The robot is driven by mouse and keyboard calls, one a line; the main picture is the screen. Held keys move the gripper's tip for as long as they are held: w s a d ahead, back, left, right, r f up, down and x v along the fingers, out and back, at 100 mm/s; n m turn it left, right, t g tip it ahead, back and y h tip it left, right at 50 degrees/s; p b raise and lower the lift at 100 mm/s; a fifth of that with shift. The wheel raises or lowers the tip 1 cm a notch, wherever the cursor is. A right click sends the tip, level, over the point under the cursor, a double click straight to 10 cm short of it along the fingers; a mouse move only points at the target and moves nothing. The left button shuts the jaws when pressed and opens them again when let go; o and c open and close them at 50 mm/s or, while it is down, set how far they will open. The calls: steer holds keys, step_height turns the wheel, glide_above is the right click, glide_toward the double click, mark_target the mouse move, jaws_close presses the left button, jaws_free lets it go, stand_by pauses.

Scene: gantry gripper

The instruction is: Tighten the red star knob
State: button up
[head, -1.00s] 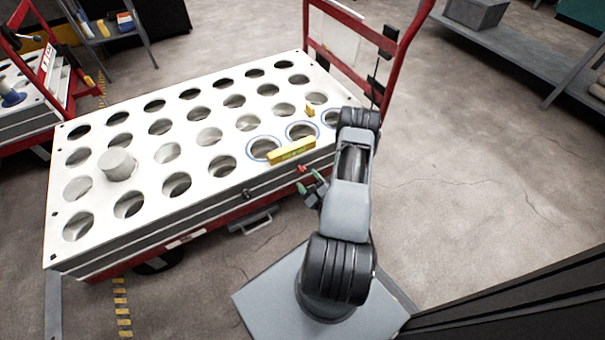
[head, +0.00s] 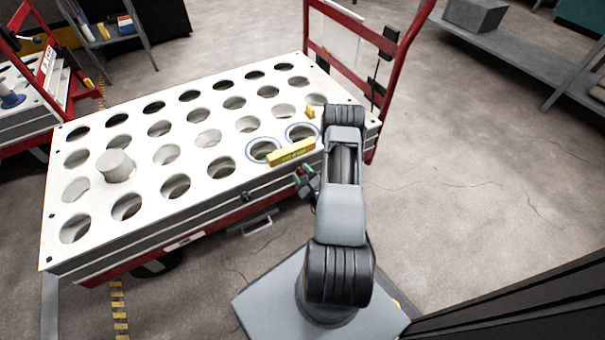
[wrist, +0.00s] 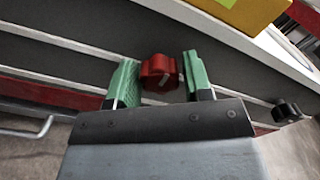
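The red star knob (wrist: 159,73) sits on the side of the cart, in the middle of the wrist view. My gripper (wrist: 160,80) has its two green fingers on either side of the knob, with a visible gap on the right and a narrower one on the left. The fingers are open and do not visibly grip it. A light mark shows on the knob's face. In the head view my gripper (head: 304,180) is at the cart's near side, below the yellow level, and the knob is mostly hidden there.
The white cart top (head: 232,173) has rows of round holes and a grey cylinder (head: 116,165) standing at the left. A yellow level (head: 292,152) lies at the near edge. A black knob (wrist: 286,111) is on the cart side, to the right in the wrist view.

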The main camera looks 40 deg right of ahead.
steer(key=c, duration=0.5)
